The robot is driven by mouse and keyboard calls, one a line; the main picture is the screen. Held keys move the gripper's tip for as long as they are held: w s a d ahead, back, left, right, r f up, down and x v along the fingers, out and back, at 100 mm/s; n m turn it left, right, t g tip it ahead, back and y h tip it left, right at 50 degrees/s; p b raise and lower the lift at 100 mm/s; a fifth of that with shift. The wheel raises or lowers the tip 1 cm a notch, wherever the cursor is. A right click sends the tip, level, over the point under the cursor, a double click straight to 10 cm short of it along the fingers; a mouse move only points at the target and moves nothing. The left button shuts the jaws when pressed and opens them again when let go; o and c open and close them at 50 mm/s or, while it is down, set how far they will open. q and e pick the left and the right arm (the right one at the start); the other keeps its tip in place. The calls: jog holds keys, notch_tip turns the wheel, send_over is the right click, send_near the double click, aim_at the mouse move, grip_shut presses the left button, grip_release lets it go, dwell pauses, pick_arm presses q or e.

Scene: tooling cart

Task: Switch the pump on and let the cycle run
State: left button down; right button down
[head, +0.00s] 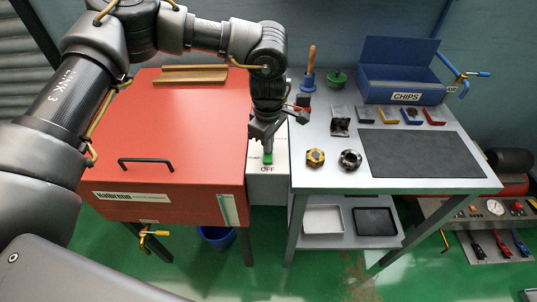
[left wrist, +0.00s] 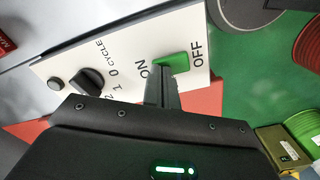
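The white switch panel (head: 267,187) stands between the red cabinet and the metal cart. Its green rocker switch (head: 267,159) sits above the word OFF; in the left wrist view the rocker (left wrist: 173,61) lies between ON and OFF. I cannot tell which side is pressed. A black CYCLE knob (left wrist: 87,80) with marks 0, 1, 2 and a round black button (left wrist: 55,84) are on the same panel. My left gripper (head: 266,145) points down at the rocker, its fingers (left wrist: 160,80) together and empty, their tips at the ON-side edge. Contact is unclear. My right gripper is out of view.
The red cabinet (head: 180,110) with a black handle is left of the panel. The cart (head: 330,178) on the right carries a blue CHIPS bin (head: 400,85), a dark mat (head: 420,153) and small parts. A gauge unit (head: 495,208) stands far right.

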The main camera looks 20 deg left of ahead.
pick_arm(q)
jog(key=shift+r+p, duration=2.45)
jog(key=shift+r, duration=0.95)
